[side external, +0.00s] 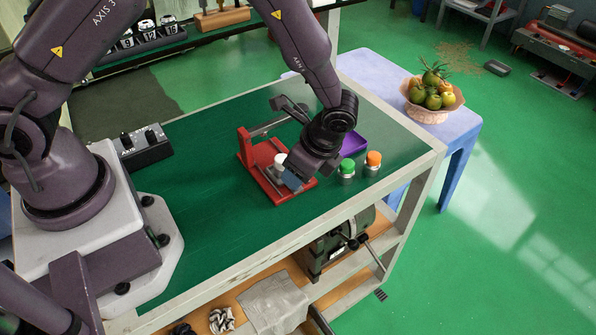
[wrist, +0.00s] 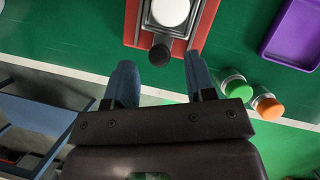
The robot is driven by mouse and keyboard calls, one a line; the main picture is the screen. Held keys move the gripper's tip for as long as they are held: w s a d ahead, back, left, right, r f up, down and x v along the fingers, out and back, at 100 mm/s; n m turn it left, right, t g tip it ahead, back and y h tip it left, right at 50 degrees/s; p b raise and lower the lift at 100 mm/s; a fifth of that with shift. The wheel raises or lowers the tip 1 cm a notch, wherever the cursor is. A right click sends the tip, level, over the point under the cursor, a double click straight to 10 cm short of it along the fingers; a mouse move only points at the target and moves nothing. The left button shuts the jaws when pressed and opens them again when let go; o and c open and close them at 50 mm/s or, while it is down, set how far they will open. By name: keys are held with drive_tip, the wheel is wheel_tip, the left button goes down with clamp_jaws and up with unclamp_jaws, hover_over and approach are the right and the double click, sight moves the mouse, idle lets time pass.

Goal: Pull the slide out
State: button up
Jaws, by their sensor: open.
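The slide (wrist: 148,28) is a grey plate on a red fixture (wrist: 131,22), with a white round piece (wrist: 171,10) on it and a black ball knob (wrist: 160,55) at its near end. In the side external view the red fixture (side external: 249,157) stands on the green cart top, and my gripper (side external: 291,181) is low over its right front part, hiding much of the slide. In the wrist view my gripper (wrist: 161,68) is open, with its blue-grey fingers apart. The knob appears between and just beyond the fingertips. I cannot tell their height relative to it.
A purple tray (side external: 354,141), a green-capped jar (side external: 347,168) and an orange-capped jar (side external: 373,160) stand just right of my gripper. A black control box (side external: 143,148) is at the left. The cart top (side external: 215,230) is clear in front of the fixture up to its edge.

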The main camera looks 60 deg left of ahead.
drive_tip(key=v, duration=1.1)
drive_tip(key=s+a+r+n+t+h, duration=0.2)
drive_tip(key=s+a+r+n, duration=0.3)
drive_tip(key=s+r, duration=0.3)
drive_tip(key=s+a+r+n+t+h, duration=0.2)
drive_tip(key=s+a+r+n+t, duration=0.3)
drive_tip(key=s+r+n, duration=0.3)
wheel_tip(320, 180, up, 3)
drive_tip(key=shift+s+a+r, duration=0.1)
drive_tip(key=shift+s+a, duration=0.5)
drive_tip(key=shift+s, duration=0.1)
